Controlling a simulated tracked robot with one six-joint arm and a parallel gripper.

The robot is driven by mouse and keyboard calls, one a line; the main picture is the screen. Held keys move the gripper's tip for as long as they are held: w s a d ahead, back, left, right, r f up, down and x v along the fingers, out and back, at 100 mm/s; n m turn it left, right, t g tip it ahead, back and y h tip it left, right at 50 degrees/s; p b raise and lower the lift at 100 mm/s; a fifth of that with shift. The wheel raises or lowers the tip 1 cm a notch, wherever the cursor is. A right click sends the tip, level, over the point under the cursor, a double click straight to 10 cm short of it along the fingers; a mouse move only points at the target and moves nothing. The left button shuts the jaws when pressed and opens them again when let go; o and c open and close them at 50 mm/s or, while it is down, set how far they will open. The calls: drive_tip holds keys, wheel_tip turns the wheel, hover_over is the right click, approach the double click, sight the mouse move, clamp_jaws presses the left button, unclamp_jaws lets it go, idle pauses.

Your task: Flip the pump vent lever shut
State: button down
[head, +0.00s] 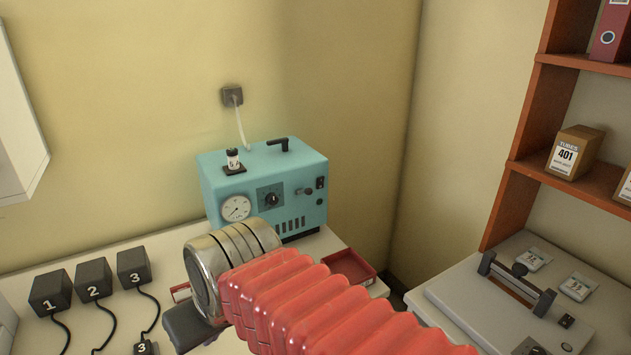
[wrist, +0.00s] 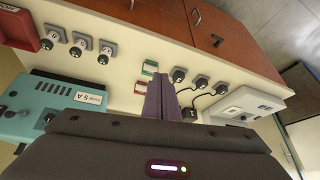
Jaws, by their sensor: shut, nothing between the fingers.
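The teal pump box (head: 262,192) stands on the bench against the wall in the head view, with a round gauge, a knob and small controls on its front. A black bent handle (head: 285,146) sits on its top; I cannot tell whether it is the vent lever or a carry handle. In the wrist view the pump (wrist: 45,105) is at the left edge, partly cut off. My gripper (wrist: 160,90) is shut and empty in the wrist view, with its fingers over the bench and apart from the pump. In the head view my arm hides the fingertips.
Several black numbered blocks (head: 93,279) with cables lie on the bench at left. A shallow red tray (head: 351,268) lies right of the pump. A grey device (head: 515,285) and a wooden shelf (head: 525,160) stand at right. A wall socket (head: 232,96) feeds the pump's cable.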

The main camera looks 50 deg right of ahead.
drive_tip(key=w+d+r+m+t, duration=0.1)
drive_tip(key=w+d+r+m, duration=0.25)
drive_tip(key=w+d, duration=0.55)
drive_tip(key=w+d+r+m+t, duration=0.15)
drive_tip(key=w+d+r, duration=0.3)
drive_tip(key=d, duration=0.75)
drive_tip(key=s+d+r+m+t, duration=0.1)
drive_tip(key=d+m, duration=0.1)
drive_tip(key=d, duration=1)
drive_tip(key=s+d+r+m+t+h, duration=0.1)
drive_tip(key=d+r+m, duration=0.1)
drive_tip(key=d, duration=1.1)
drive_tip(key=shift+s+r, duration=0.2)
drive_tip(key=shift+r, duration=0.1)
drive_tip(key=shift+d, duration=0.1)
hover_over(305, 192)
drive_tip(key=s+d, duration=0.2)
drive_tip(key=d, duration=0.2)
wheel_tip(305, 192, down, 8)
drive_tip(key=shift+a+f, duration=0.6)
drive_tip(key=shift+a, duration=0.25)
